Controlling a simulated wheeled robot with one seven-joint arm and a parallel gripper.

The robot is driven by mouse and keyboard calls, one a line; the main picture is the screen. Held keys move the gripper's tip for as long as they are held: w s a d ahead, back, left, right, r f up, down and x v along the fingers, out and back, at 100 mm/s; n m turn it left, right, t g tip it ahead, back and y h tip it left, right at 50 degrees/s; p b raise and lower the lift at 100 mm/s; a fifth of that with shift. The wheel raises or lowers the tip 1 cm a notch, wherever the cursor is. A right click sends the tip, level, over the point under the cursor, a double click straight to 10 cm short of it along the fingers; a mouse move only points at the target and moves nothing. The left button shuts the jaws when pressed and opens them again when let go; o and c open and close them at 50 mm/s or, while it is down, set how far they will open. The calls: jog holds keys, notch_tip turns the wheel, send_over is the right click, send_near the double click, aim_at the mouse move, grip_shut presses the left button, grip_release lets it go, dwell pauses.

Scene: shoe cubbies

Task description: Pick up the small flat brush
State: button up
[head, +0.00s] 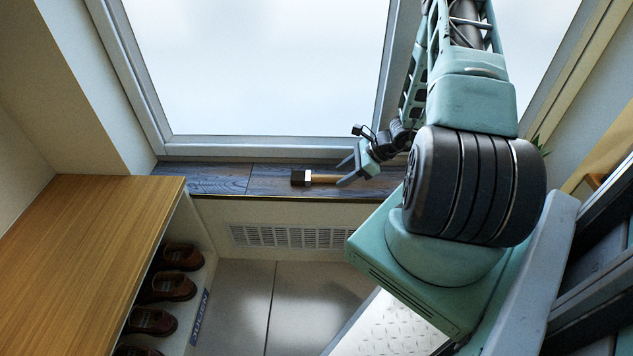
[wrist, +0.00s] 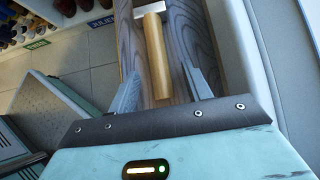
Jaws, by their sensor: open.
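The small flat brush (head: 316,178) lies on the dark wooden window sill in the head view, its dark head to the left and its light wooden handle to the right. In the wrist view the handle (wrist: 156,55) runs between the two fingers, with a bit of the metal ferrule at the top edge; the bristles are out of that view. My gripper (head: 346,172) is open at the handle end in the head view. In the wrist view my gripper (wrist: 158,82) has one finger on each side of the handle, with gaps on both sides.
The window sill (head: 220,178) is a narrow ledge below the window (head: 260,60), with a vent grille (head: 290,236) under it. A wooden-topped shoe cubby (head: 90,250) with several brown shoes (head: 168,287) stands at the left. The sill left of the brush is clear.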

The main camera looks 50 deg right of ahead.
jog(key=shift+w+a+f, duration=0.3)
jog(key=shift+w+f, duration=0.05)
jog(key=shift+f, duration=0.1)
grip_shut()
jog(key=shift+r, duration=0.2)
